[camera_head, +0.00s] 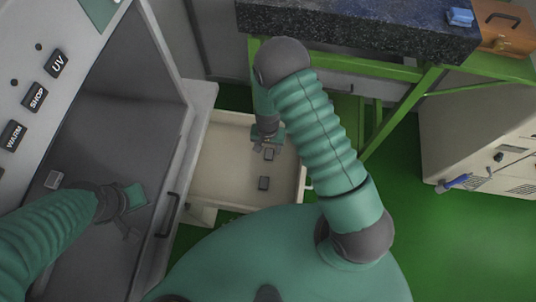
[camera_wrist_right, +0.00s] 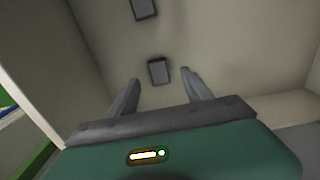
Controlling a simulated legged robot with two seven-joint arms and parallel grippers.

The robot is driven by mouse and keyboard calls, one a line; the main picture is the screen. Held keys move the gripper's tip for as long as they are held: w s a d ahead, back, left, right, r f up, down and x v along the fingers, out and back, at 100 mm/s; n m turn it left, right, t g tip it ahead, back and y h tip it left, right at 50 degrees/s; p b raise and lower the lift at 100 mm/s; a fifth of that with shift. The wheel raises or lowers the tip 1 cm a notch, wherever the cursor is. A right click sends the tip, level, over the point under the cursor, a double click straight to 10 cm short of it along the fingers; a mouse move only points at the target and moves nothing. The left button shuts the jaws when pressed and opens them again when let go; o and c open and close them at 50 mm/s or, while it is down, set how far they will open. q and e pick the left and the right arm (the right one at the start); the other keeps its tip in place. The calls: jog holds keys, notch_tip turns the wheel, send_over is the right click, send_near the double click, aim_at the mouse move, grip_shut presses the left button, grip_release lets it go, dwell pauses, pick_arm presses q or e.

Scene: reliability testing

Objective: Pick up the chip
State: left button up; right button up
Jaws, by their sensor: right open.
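Two small dark grey chips lie in an open beige drawer: one chip (camera_head: 269,154) close to my right gripper, the other chip (camera_head: 263,183) nearer to me. My right gripper (camera_head: 267,144) points down into the drawer and is open and empty. In the right wrist view, a chip (camera_wrist_right: 158,72) shows between the two spread fingers (camera_wrist_right: 162,86), a little beyond the tips; I cannot tell the exact height gap. The other chip (camera_wrist_right: 144,8) is at the top edge. My left gripper (camera_head: 132,212) is inside the grey machine chamber; its fingers are unclear.
The drawer walls (camera_head: 228,118) surround the right gripper. A dark speckled worktop (camera_head: 350,25) on a green frame (camera_head: 400,112) stands behind. The machine panel with labelled buttons (camera_head: 36,96) is at left. A small light block (camera_head: 53,180) sits in the chamber. Green floor is clear at right.

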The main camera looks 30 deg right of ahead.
aim_at(269, 153)
jog(key=shift+a+f, duration=0.1)
jog(key=shift+f, duration=0.35)
jog(key=f, duration=0.2)
jog(key=d+f, duration=0.1)
jog(key=f, duration=0.1)
jog(key=shift+w+f+b, duration=0.15)
jog(key=shift+w+b, duration=0.05)
jog(key=shift+b, duration=0.1)
jog(key=shift+d+f, duration=0.2)
jog(key=shift+f, duration=0.1)
jog(key=shift+a+r, duration=0.1)
jog(key=shift+a, duration=0.25)
jog(key=c, duration=1.1)
jog(key=shift+d, duration=0.2)
grip_shut()
